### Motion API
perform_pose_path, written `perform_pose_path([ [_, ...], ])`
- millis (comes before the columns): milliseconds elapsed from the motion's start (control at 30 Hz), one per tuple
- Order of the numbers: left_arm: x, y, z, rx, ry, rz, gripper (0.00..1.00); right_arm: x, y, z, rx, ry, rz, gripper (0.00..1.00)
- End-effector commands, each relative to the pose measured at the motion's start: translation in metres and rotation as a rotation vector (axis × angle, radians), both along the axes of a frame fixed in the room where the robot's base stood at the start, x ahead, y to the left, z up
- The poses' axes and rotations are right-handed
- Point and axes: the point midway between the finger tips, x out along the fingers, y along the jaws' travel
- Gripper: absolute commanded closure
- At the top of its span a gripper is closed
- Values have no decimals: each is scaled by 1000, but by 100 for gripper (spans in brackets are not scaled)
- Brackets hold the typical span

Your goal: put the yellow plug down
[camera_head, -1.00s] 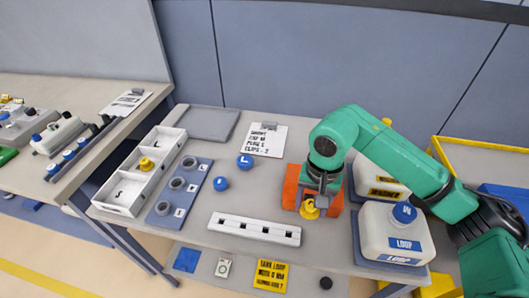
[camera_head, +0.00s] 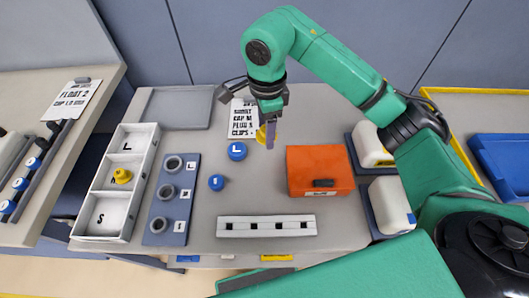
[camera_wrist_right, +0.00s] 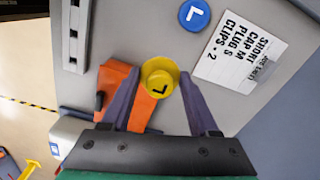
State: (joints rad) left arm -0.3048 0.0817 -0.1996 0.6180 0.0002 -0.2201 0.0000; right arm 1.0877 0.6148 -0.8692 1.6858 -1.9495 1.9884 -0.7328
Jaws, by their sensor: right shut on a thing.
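The yellow plug (camera_wrist_right: 160,78), with a dark L-like mark on its top, is between the fingers of my right gripper (camera_wrist_right: 160,92) in the right wrist view. In the head view my right gripper (camera_head: 268,134) is above the table, left of the orange box, and partly hides the yellow plug (camera_head: 261,134). The gripper is shut on it. Another yellow plug (camera_head: 122,176) sits in the middle compartment of the white tray (camera_head: 154,150) at the left. The compartments behind and in front of it are marked L and S and look empty. My left gripper is not in view.
An orange box (camera_head: 320,171) stands right of centre. Two blue caps (camera_head: 237,151) (camera_head: 217,182) lie near the blue-grey ring plate (camera_head: 159,222). A white slotted bar (camera_head: 267,226) lies at the front. White jugs (camera_head: 392,203) stand at the right. A note card (camera_head: 243,113) lies behind.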

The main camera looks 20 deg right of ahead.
Motion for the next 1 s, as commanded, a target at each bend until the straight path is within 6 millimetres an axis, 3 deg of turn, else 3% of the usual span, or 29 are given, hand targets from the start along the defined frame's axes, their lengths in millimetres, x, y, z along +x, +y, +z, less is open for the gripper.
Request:
perform_pose_path([
  [200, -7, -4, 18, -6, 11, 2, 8, -1, 0, -63, 0, 4, -1, 95],
  [533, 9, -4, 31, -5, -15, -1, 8, 0, 0, -118, 0, 2, 0, 95],
  [867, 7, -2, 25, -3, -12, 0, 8, 1, 0, -128, 0, -3, 1, 95],
  [900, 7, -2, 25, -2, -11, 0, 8, 1, 0, -128, 0, -3, 1, 35],
  [967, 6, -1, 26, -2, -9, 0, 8, 1, 0, -126, 0, -3, 1, 12],
  [1000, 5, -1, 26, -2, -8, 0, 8, 1, 0, -126, 0, -3, 1, 9],
])
